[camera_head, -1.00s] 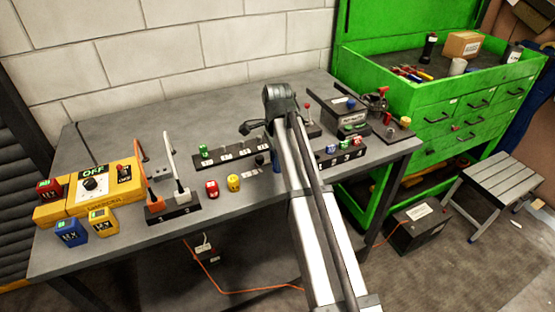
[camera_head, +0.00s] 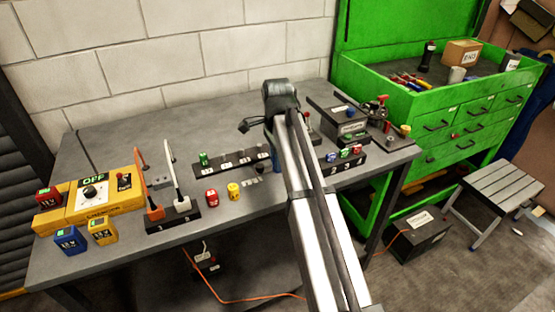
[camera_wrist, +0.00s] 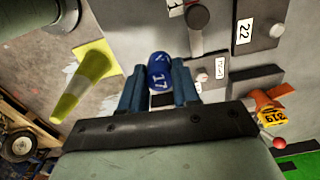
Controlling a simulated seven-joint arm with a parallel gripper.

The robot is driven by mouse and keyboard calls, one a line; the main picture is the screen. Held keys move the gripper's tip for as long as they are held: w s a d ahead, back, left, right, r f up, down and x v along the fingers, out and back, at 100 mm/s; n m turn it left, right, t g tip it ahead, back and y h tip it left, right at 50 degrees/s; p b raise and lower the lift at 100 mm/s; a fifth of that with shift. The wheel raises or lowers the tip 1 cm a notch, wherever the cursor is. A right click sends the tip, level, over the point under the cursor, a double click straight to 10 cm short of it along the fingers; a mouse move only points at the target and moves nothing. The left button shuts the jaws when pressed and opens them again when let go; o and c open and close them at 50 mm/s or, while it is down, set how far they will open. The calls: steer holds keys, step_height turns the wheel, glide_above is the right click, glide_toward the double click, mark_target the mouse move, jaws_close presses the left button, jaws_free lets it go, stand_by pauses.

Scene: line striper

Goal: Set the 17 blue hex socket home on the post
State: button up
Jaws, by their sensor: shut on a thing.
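The blue socket marked 17 (camera_wrist: 157,82) is between the two blue-grey fingers of my gripper (camera_wrist: 159,70) in the wrist view. My gripper is shut on it, with the number facing the camera. Beyond the fingertips, dark blocks carry short grey posts, one (camera_wrist: 268,28) beside a label 22 (camera_wrist: 243,32). Another post (camera_wrist: 197,17) stands to its left. In the head view my arm hides most of the gripper and the socket. A dark rack (camera_head: 230,163) with white labels lies left of the arm, a green socket (camera_head: 203,159) at its left end. I cannot tell which post is for 17.
Red (camera_head: 212,197) and yellow (camera_head: 233,190) pieces stand in front of the rack. A yellow unit marked OFF (camera_head: 93,198) is far left. A second rack (camera_head: 345,163) with small coloured pieces is right of the arm. A green tool chest (camera_head: 440,105) stands beyond the bench's right end.

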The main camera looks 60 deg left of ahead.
steer(key=s, duration=0.1)
steer(key=s+a, duration=0.1)
steer(key=s, duration=0.1)
steer(key=shift+s+r+n, duration=0.15)
steer(key=shift+s+n, duration=0.15)
steer(key=s+a+r, duration=0.3)
steer(key=s+a, duration=0.1)
steer(key=a, duration=0.3)
steer(key=s+a+r, duration=0.2)
steer(key=s+a, duration=0.3)
steer(key=a, duration=0.3)
steer(key=shift+w+d+f, duration=0.1)
steer(key=shift+f, duration=1.3)
steer(key=shift+w+d+f, duration=0.1)
steer(key=shift+f, duration=1.25)
steer(key=shift+f, duration=1.75)
steer(key=o, duration=1.4)
steer(key=shift+c, duration=0.2)
